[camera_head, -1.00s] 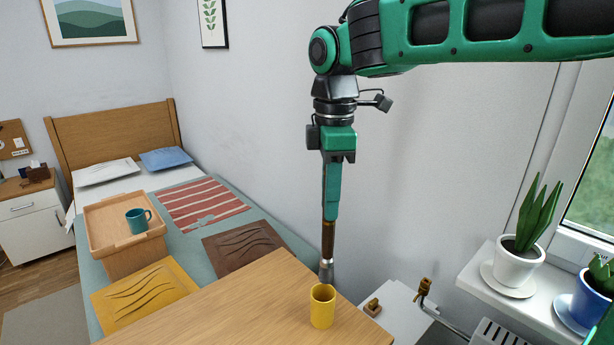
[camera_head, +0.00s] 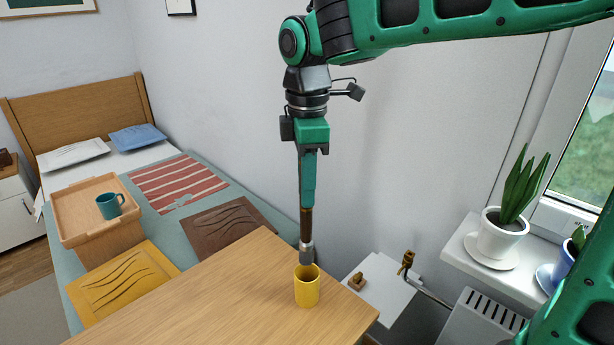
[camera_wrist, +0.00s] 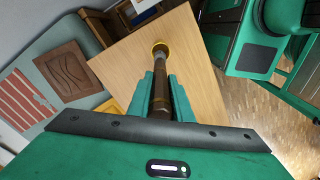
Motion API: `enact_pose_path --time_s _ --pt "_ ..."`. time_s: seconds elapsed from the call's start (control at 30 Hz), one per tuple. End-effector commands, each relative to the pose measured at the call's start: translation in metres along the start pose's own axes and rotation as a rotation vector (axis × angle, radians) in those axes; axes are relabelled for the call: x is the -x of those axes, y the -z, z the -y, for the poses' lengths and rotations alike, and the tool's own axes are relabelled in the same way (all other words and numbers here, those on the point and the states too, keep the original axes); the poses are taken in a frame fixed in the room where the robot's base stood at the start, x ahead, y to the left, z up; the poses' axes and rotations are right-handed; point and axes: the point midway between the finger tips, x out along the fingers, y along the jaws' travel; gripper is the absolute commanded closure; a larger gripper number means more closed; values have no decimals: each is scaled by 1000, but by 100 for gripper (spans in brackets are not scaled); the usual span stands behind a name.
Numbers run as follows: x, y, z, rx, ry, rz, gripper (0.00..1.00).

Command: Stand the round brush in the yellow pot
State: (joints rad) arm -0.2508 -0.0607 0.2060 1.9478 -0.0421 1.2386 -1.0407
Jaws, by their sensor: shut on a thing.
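The round brush has a brown handle (camera_head: 306,222) and a grey metal-looking lower part (camera_head: 306,248). My gripper (camera_head: 307,205) points down and is shut on the handle, holding the brush upright, lower end down. The yellow pot (camera_head: 307,289) stands upright on the wooden table near its far right corner. The brush's lower end overlaps the pot's mouth in the head view; I cannot tell if it is inside the rim. In the wrist view the brush handle (camera_wrist: 160,97) runs from between my fingers toward the yellow pot (camera_wrist: 161,46), which it partly hides.
The wooden table (camera_head: 210,298) is clear around the pot. Beyond it are a bed with a tray (camera_head: 72,232) holding a teal mug (camera_head: 110,206). At the right are a windowsill with a white plant pot (camera_head: 500,238) and a radiator (camera_head: 480,322).

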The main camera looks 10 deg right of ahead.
Motion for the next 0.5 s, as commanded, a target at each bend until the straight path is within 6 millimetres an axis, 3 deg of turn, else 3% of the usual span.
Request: enact_pose_path --time_s 0.5 --pt "-36 0 0 0 0 0 100"
